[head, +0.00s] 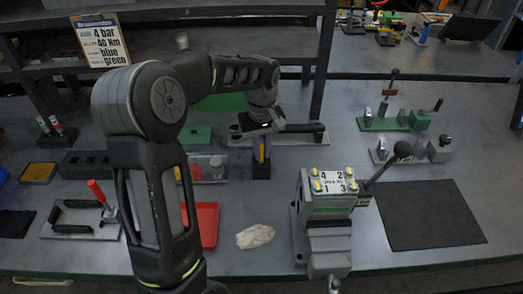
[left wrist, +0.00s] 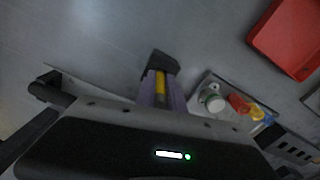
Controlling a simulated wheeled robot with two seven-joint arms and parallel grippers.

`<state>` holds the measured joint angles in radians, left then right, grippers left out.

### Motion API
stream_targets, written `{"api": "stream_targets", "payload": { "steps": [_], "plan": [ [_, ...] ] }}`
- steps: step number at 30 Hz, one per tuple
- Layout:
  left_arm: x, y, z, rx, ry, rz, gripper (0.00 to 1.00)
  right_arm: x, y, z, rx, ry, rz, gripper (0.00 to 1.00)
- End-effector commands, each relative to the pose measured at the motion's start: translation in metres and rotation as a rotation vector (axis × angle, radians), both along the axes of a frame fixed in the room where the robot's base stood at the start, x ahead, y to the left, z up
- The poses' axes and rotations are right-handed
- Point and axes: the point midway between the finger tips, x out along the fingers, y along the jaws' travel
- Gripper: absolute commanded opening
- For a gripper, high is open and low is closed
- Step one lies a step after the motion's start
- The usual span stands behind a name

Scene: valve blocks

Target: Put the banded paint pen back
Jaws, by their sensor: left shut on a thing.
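My left gripper (head: 260,148) reaches over the middle of the bench, pointing down. Its purple fingers are shut on a yellow pen (head: 261,153), which looks upright. A small black block (head: 262,170) stands directly beneath. In the left wrist view the yellow pen (left wrist: 160,84) shows between the purple fingers (left wrist: 161,95), with the black block (left wrist: 160,62) close beyond it. I cannot tell whether the pen's lower end is inside the block. Any band on the pen is too small to make out. My right gripper is not in view.
A valve block (head: 328,205) with a numbered top stands right of centre, beside a dark mat (head: 430,215). A red tray (head: 207,222) and a crumpled cloth (head: 255,236) lie nearer. A clear tray (head: 213,164) with small items is left of the black block.

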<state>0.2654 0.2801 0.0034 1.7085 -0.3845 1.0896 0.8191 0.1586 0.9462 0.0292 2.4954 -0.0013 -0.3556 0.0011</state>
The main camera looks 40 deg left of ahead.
Motion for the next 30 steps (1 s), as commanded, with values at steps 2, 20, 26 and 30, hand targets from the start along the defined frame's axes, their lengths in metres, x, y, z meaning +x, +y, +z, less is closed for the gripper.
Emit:
{"api": "stream_targets", "payload": {
  "steps": [2, 20, 26, 30],
  "plan": [
    [-0.0004, -0.0004, -0.0055, 0.0, 0.001, -0.001, 0.0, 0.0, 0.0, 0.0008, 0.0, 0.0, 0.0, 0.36],
    [-0.0001, -0.0003, -0.0086, 0.0, 0.0, -0.001, 0.32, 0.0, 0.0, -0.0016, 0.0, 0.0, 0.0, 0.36],
    [-0.0001, -0.0003, -0.0085, 0.0, 0.0, -0.001, 0.35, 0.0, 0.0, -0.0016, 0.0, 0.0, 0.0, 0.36],
    [0.0, -0.0002, -0.0065, 0.0, 0.0, -0.001, 0.35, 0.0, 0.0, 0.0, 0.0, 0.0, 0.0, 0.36]
  ]
}}
